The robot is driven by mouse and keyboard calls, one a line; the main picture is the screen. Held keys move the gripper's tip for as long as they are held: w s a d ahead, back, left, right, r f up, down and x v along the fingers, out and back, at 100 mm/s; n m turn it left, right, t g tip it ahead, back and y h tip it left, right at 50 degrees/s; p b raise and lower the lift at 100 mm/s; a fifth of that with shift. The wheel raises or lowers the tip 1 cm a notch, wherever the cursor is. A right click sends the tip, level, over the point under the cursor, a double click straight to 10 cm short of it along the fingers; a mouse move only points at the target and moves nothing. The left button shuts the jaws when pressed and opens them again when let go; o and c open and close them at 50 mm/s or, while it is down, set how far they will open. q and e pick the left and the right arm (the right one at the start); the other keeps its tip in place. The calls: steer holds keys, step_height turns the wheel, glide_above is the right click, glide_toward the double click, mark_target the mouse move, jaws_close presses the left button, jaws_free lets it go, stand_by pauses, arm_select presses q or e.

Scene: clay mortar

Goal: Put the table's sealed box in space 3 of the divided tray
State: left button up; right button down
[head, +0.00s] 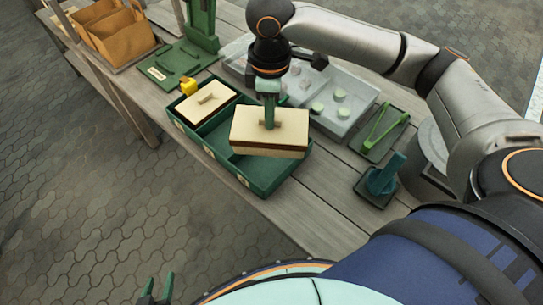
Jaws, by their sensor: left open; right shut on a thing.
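A space between the two boxes looks empty. No space numbers are readable. My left gripper (157,287) is open and empty at the bottom left, away from the table.
A clear tray (350,92) with several pale green rounds stands behind the divided tray. Green tongs lie on a small tray (369,148) to the right, near a teal mortar (384,178). A green stand (201,27) and an orange-brown compartment box (118,40) are at the back left.

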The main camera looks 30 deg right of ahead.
steer(key=n, duration=0.2)
steer(key=w+f+n, duration=0.1)
steer(key=n, duration=0.1)
steer(key=n+b, duration=0.1)
steer(key=n, duration=0.1)
steer(key=shift+w+d+f, duration=0.15)
steer(key=shift+w+f, duration=0.2)
steer(key=shift+w, duration=0.05)
steer(key=n, duration=0.3)
steer(key=w+f+n, duration=0.1)
steer(key=shift+d+n+b, duration=0.2)
steer(key=shift+n+b, duration=0.1)
steer(key=shift+b, duration=0.1)
step_height(320, 180, down, 10)
steer(key=shift+r+b, duration=0.1)
steer(key=shift+b, duration=0.4)
steer(key=c, duration=1.3)
jaws_free()
steer(key=shift+c, duration=0.2)
steer(key=o, duration=0.4)
steer(key=shift+o, duration=0.2)
